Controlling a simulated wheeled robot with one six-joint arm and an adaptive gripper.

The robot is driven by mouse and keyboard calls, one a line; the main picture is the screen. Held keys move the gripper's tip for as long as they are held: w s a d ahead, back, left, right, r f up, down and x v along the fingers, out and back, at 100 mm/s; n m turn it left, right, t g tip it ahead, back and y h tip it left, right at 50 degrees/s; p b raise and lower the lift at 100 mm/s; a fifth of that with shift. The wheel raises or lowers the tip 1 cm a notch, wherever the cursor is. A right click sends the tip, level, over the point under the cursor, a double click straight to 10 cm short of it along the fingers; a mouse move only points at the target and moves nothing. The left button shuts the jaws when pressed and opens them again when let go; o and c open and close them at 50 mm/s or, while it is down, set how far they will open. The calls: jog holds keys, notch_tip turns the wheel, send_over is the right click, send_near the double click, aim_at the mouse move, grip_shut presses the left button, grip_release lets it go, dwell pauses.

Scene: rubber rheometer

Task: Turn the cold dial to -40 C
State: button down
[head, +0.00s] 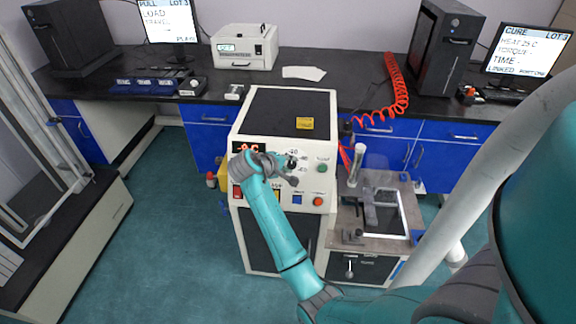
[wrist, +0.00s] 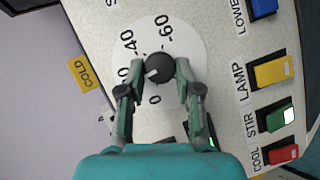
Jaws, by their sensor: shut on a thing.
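My gripper (wrist: 163,78) is shut on the knob, with one finger on each side. A small pale mark on the knob faces the lower left, toward the side between 0 and 40; its exact reading is hard to tell. In the head view the dial (head: 291,161) shows on the front panel of the white cabinet, with my gripper (head: 290,178) at it.
Yellow LAMP (wrist: 273,71), green STIR (wrist: 279,118) and red COOL (wrist: 283,154) buttons stand right of the dial in the wrist view. A yellow COLD tag (wrist: 84,74) is at the panel's left edge.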

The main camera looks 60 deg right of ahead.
jog(key=m, duration=0.1)
jog(key=m+t+y, duration=0.1)
jog(key=m, duration=0.1)
jog(key=m+y, duration=0.1)
jog(key=m, duration=0.1)
jog(key=shift+s+d+r+t, duration=0.2)
jog(key=shift+d+t, duration=0.05)
jog(key=shift+t, duration=0.15)
jog(key=m, duration=0.1)
jog(key=m+t+y, duration=0.1)
jog(key=m, duration=0.1)
jog(key=m+t+y, duration=0.1)
jog(key=m, duration=0.1)
jog(key=shift+s+d, duration=0.1)
jog(key=shift+s, duration=0.15)
jog(key=shift+t, duration=0.3)
jog(key=c, duration=0.8)
grip_release()
jog(key=shift+r, duration=0.15)
jog(key=v, duration=1.2)
